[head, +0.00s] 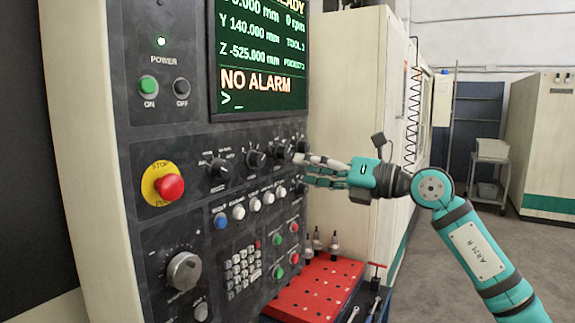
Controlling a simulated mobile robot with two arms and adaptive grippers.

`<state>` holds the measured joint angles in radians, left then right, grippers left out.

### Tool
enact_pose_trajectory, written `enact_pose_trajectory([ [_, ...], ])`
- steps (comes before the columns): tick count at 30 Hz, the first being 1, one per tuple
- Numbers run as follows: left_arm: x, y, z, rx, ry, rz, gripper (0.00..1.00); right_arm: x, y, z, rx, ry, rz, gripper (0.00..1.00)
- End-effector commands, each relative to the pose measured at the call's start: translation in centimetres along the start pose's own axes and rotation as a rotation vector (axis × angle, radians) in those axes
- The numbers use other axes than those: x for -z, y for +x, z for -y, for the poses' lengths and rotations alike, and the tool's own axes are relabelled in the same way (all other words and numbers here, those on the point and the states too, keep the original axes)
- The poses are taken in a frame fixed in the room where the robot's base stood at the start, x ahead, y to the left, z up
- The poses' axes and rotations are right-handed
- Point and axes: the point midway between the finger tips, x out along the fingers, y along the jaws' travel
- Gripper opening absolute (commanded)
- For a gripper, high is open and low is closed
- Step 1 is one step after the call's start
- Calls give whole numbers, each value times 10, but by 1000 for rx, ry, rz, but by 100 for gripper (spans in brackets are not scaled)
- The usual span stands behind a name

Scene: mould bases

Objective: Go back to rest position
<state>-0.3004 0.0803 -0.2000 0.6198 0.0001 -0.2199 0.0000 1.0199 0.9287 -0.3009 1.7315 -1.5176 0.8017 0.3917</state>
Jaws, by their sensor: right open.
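My right gripper (308,171) is at the middle of the view, at the right edge of a dark machine control panel (140,215). Its fingers are open and point left toward a black rotary knob (301,147) and the end of a row of buttons. I cannot tell whether a finger touches the knob. My right arm (470,245), teal and grey, comes in from the lower right. My left gripper is not in view.
The panel has a red emergency stop (170,187), several knobs and a screen (258,55) reading NO ALARM. Below stands a red perforated tray (315,290) with tool holders. A grey cart (489,165) stands behind. The floor at right is free.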

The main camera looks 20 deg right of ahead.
Motion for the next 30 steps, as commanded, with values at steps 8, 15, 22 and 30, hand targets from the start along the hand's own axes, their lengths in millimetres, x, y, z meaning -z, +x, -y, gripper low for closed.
enact_pose_trajectory([
  [8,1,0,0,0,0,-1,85,0,-21,0,0,1,0,55],
  [15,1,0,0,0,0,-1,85,0,-21,0,-1,1,0,55],
  [22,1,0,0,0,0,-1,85,1,-20,1,-2,5,0,55],
  [30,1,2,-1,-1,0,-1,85,57,16,95,-72,425,48,55],
])
